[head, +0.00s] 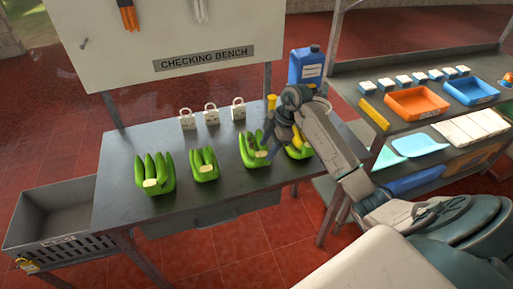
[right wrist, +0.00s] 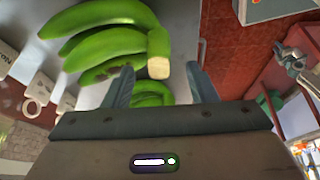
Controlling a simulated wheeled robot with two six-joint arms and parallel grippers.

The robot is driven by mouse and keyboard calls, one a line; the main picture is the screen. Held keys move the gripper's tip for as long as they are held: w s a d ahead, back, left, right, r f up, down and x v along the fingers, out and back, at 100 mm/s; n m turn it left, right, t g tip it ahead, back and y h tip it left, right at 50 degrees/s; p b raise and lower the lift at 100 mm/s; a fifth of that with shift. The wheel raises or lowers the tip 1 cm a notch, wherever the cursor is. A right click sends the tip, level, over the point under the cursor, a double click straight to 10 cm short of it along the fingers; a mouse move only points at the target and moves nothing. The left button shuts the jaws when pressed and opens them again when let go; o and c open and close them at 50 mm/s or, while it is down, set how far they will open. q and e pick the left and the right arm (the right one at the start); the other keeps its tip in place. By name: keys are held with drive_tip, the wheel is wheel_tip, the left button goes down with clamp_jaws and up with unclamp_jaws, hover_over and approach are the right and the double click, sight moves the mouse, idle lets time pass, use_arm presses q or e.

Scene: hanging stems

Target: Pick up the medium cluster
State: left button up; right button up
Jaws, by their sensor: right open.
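Several green banana clusters stand in a row on the dark bench (head: 130,150). The leftmost cluster (head: 153,173) looks big, the second cluster (head: 203,164) looks smaller, and the third cluster (head: 252,150) is close to my right gripper (head: 281,144). The rightmost cluster (head: 299,151) is partly hidden behind that gripper. I cannot tell for sure which is the medium one. In the right wrist view my right gripper (right wrist: 163,84) is open. A cluster (right wrist: 105,40) lies past its fingers, its pale cut crown (right wrist: 158,68) between the fingertips. My left gripper is not in view.
Several white padlock-shaped tags (head: 211,115) stand along the bench's back. A blue jug (head: 306,66) stands at its back right corner. A grey crate (head: 60,215) is at the left. A shelf with an orange tray (head: 417,103) is at the right. The bench front is clear.

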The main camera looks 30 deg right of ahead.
drive_tip(key=shift+x, duration=1.35)
clamp_jaws()
drive_tip(key=shift+w+r, duration=0.1)
drive_tip(key=shift+w, duration=0.05)
drive_tip(key=shift+r, duration=0.1)
